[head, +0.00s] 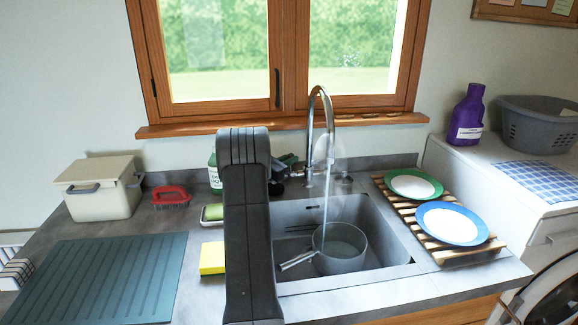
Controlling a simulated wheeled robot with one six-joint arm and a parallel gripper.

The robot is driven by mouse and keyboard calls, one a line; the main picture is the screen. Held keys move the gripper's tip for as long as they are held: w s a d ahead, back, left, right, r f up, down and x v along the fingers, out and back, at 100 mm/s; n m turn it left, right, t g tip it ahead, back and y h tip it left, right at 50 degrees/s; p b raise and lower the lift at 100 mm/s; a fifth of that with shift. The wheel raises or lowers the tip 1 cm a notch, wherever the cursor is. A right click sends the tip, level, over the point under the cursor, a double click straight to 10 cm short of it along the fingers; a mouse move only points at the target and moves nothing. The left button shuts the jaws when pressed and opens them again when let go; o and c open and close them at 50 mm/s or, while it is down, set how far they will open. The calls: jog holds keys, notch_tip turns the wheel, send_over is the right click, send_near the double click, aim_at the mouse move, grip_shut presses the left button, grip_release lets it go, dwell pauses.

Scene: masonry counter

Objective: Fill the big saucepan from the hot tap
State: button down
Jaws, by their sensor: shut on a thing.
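The big saucepan (345,262) is grey and stands upright in the sink, its handle pointing to the lower left. The curved metal tap (313,115) rises behind the sink. A thin stream of water (326,205) falls from its spout into the saucepan. The water level in the pan is hard to judge. My gripper (290,170) is at the left side of the tap's base, partly hidden behind my dark arm. It appears shut on the tap's hot lever, which is too small and covered to see clearly.
The sink (390,245) is sunk in a grey counter. A wooden rack (440,249) with a green-rimmed plate (413,184) and a blue-rimmed plate (452,224) stands to its right. A yellow sponge (212,258), a red brush (172,196) and a lidded bin (100,190) are left.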

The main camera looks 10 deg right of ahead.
jog(key=shift+s+b, duration=0.15)
jog(key=shift+b, duration=0.2)
jog(key=c, duration=1.5)
grip_release()
jog(key=shift+r+p, duration=0.1)
jog(key=shift+p, duration=0.35)
